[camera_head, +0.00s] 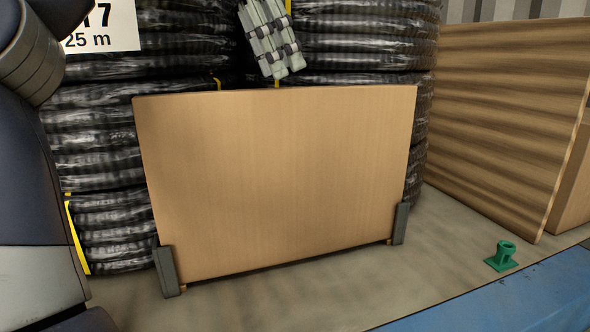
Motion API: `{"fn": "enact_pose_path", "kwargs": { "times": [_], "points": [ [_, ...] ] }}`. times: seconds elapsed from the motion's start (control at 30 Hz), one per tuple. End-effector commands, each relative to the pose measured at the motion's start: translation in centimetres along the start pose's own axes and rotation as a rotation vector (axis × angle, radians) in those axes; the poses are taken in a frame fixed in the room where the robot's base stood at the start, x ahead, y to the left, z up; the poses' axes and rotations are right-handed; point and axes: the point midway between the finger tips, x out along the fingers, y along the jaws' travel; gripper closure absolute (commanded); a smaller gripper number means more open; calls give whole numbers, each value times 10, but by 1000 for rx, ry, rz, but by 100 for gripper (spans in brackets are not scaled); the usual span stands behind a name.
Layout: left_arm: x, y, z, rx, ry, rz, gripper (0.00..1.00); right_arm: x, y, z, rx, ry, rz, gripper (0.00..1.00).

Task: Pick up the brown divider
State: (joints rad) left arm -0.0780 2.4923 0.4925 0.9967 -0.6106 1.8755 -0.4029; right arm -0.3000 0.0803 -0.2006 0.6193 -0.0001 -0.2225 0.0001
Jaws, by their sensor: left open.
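The brown divider (275,182) is a flat, light-brown board standing upright on its long edge in the middle, in front of black hose coils. A grey bracket-like piece sits at each of its lower corners, one at the left (167,272) and one at the right (400,222). My left gripper (281,70) hangs from the top edge of the picture, its grey fingers with dark joints pointing down. Its tips show just above the divider's top edge, near the middle. It is open and holds nothing that I can see. My right gripper is out of view.
Stacked black hose coils (92,150) in shiny wrap stand close behind the divider. A larger wooden board (505,120) stands at the right. A small green fitting (502,256) lies at the lower right near a blue edge (510,305). The floor before the divider is clear.

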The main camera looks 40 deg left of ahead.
Motion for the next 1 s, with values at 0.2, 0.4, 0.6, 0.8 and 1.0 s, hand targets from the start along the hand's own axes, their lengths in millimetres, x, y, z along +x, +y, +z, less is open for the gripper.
{"fn": "enact_pose_path", "kwargs": {
  "times": [0.2,0.4,0.6,0.8,1.0],
  "points": [
    [22,0,-1,3,3,-1,56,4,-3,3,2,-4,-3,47],
    [48,0,0,1,1,-1,56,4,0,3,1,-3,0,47],
    [59,0,0,1,1,0,56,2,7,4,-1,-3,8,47],
    [81,0,2,2,3,-3,56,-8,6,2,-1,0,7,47],
    [104,0,2,1,2,-1,56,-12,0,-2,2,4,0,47]
  ]
}}
